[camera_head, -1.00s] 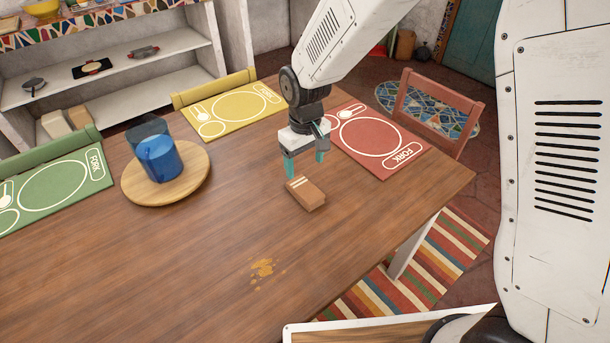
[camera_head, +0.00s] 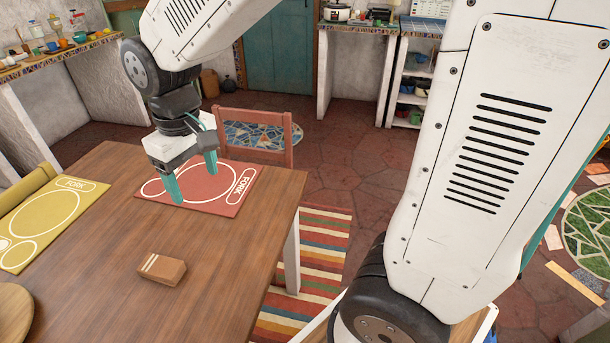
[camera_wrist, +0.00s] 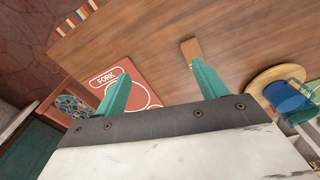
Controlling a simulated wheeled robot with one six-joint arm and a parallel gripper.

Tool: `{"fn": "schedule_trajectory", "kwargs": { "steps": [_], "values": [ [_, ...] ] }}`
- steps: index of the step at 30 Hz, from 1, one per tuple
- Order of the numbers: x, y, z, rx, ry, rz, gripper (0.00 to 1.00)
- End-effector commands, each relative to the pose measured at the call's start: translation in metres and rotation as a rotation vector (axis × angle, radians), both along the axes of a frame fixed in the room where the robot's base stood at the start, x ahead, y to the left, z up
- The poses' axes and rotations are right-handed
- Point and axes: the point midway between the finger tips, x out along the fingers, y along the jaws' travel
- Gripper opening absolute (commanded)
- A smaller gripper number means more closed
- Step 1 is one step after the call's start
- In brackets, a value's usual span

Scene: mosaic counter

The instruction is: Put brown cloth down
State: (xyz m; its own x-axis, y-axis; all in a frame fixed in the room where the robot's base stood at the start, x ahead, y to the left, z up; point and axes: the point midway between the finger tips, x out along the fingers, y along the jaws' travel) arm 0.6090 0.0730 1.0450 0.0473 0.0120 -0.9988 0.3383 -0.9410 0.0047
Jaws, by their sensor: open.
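The brown cloth (camera_head: 162,270) lies as a folded block with pale stripes at one end, flat on the wooden table (camera_head: 215,255). In the wrist view the cloth (camera_wrist: 191,48) lies on the table just beyond the right fingertip. My gripper (camera_head: 195,182) is open with nothing between its teal fingers. It is above the table over the red placemat (camera_head: 228,199), behind the cloth and apart from it. The wrist view shows the fingers (camera_wrist: 158,80) spread wide.
A yellow placemat (camera_head: 58,217) lies at the left, and a round wooden board (camera_head: 14,312) is at the lower left edge. In the wrist view a blue mug (camera_wrist: 287,98) is on the board. A red chair (camera_head: 285,158) stands at the far edge. The table around the cloth is clear.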

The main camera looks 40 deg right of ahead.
Motion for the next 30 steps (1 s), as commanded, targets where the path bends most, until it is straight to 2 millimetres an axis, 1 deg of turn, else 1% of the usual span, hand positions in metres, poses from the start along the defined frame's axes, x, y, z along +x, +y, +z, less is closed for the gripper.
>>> {"fn": "schedule_trajectory", "kwargs": {
  "steps": [1,5,6,8,9,12,15,18,21,24,30],
  "values": [
    [-0.016,-0.015,0.014,0.004,-0.014,-0.034,0.72],
    [-0.058,-0.046,0.036,0.007,-0.028,-0.114,0.72],
    [-0.071,-0.054,0.041,0.008,-0.033,-0.138,0.72],
    [-0.091,-0.066,0.048,0.009,-0.039,-0.175,0.72],
    [-0.105,-0.073,0.051,0.01,-0.044,-0.199,0.72],
    [-0.137,-0.087,0.055,0.012,-0.052,-0.255,0.72],
    [-0.162,-0.096,0.056,0.013,-0.061,-0.297,0.72],
    [-0.178,-0.101,0.055,0.013,-0.064,-0.329,0.72],
    [-0.187,-0.103,0.054,0.013,-0.066,-0.344,0.72],
    [-0.19,-0.104,0.054,0.013,-0.065,-0.349,0.72],
    [-0.189,-0.104,0.054,0.013,-0.065,-0.348,0.72]
  ]
}}
